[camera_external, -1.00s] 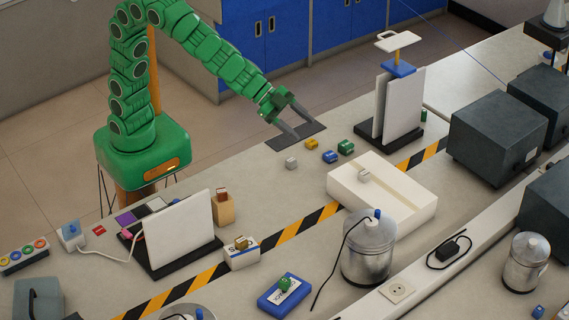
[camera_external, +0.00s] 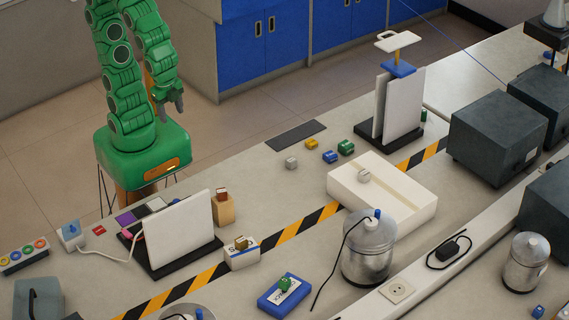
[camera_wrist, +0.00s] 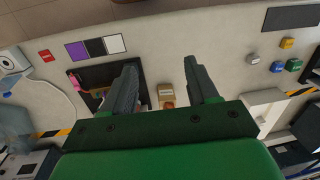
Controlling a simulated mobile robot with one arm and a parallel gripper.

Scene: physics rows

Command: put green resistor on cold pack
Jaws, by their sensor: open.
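A blue flat pack with a white label (camera_external: 270,302), which looks like the cold pack, lies at the front of the bench. A small green component (camera_external: 285,283), resistor-like, sits on top of it. Another small green block (camera_external: 346,147) stands on the bench near the white panel stand; it also shows in the wrist view (camera_wrist: 293,66). I cannot tell for certain which green piece is the resistor.
Grey (camera_external: 291,162), yellow (camera_external: 311,144) and blue (camera_external: 329,156) blocks stand near the green block. A white foam block (camera_external: 400,205), a metal canister (camera_external: 367,250) and an upright white panel (camera_external: 180,231) are obstacles. The dark mat (camera_external: 296,135) is bare.

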